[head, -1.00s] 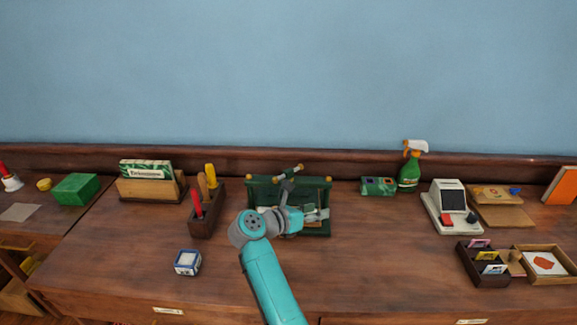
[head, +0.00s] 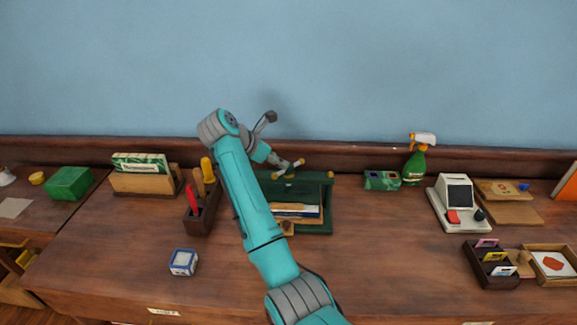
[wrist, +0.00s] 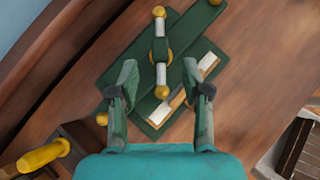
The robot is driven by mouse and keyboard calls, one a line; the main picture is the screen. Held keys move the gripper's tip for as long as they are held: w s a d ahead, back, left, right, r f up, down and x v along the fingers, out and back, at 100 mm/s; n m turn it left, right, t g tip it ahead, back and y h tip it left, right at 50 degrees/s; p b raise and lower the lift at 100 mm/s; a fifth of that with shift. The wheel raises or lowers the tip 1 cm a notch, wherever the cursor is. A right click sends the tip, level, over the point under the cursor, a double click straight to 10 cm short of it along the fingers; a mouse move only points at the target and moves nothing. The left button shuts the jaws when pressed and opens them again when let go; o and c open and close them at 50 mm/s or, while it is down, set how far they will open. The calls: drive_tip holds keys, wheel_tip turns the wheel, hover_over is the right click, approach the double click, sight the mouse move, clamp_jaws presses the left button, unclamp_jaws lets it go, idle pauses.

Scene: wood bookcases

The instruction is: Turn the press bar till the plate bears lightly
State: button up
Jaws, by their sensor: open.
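The green press (head: 318,190) stands at the back of the desk, with a book and other flat items (head: 297,210) inside its frame. Its press bar (wrist: 160,72) is a grey rod with brass balls at both ends and a brass hub in the middle. In the wrist view the bar runs up and down the picture over the green crossbeam (wrist: 185,30). My gripper (wrist: 160,80) is open and empty above the press. The bar's near end appears between the fingers, touching neither; the height gap is unclear. The plate cannot be clearly made out.
A wooden holder with a red and a yellow handle (head: 206,166) stands left of the press. A blue-and-white box (head: 184,261) lies in front. A green box (head: 381,180) and spray bottle (head: 416,163) stand right.

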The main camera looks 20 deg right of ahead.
sight(288, 169)
drive_tip(key=x, duration=0.6)
drive_tip(key=shift+w+d+f, duration=0.1)
drive_tip(key=shift+d+f, duration=0.15)
drive_tip(key=shift+f, duration=0.05)
drive_tip(key=shift+c, duration=0.3)
clamp_jaws()
